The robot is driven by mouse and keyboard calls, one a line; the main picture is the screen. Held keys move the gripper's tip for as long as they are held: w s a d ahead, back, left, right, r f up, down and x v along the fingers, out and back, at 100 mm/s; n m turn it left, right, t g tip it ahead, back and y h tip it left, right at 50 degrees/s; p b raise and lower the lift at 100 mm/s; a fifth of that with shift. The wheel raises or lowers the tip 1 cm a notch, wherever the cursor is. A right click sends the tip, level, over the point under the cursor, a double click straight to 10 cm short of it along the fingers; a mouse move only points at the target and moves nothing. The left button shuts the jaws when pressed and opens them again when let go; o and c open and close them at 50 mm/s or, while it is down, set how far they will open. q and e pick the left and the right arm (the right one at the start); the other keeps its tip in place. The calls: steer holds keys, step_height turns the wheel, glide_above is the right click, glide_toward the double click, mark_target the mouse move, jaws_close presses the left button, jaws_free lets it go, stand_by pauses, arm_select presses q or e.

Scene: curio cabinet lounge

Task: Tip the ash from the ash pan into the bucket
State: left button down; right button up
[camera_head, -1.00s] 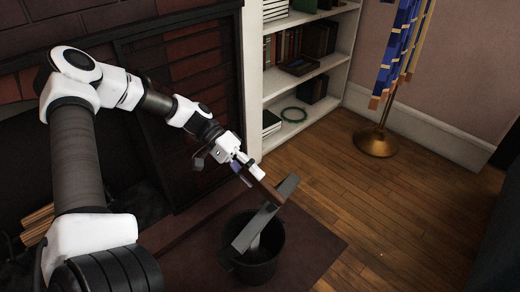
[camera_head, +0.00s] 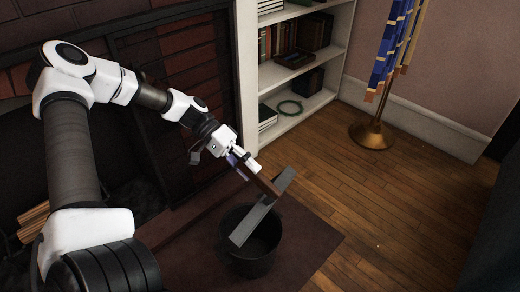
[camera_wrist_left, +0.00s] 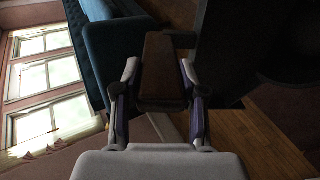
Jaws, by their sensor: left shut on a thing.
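The ash pan (camera_head: 263,211) is a grey metal pan, held steeply tilted over the bucket with its lower end at the bucket's mouth. My left gripper (camera_head: 249,168) is shut on the pan's brown handle (camera_head: 266,186). In the left wrist view the handle (camera_wrist_left: 162,70) sits between the two fingers of the gripper (camera_wrist_left: 160,100). The bucket (camera_head: 247,262) is dark, round and upright on the hearth. I cannot make out any ash in the pan or the bucket. My right gripper is not in view.
The dark red hearth slab (camera_head: 310,238) lies under the bucket. A brick fireplace (camera_head: 190,50) stands behind my left arm. A white bookcase (camera_head: 300,105) and a brass floor stand (camera_head: 373,135) with a blue hanging are farther back. The wooden floor at right is clear.

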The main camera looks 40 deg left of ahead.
mark_target(269, 196)
arm_select(q)
steer(key=shift+d+f+y, duration=0.15)
steer(key=shift+d+y, duration=0.15)
steer(key=shift+d, duration=0.3)
steer(key=d+f+y, duration=0.1)
steer(key=d, duration=0.1)
steer(key=d+f+y, duration=0.1)
steer(key=d, duration=0.1)
steer(key=d+f+y, duration=0.1)
steer(key=shift+w+d+g+b, duration=0.3)
steer(key=shift+w+d+b, duration=0.05)
steer(key=shift+d+b, duration=0.05)
steer(key=w+d+f+y+b, duration=0.1)
steer(key=d+f+y+b, duration=0.1)
steer(key=d+y, duration=0.2)
steer(key=d+f+y+b, duration=0.2)
steer(key=d+f+y, duration=0.1)
steer(key=d, duration=0.6)
steer(key=shift+w+d+f+g+y+b, duration=0.2)
steer(key=shift+w+f+g+y+b, duration=0.15)
steer(key=shift+y, duration=0.35)
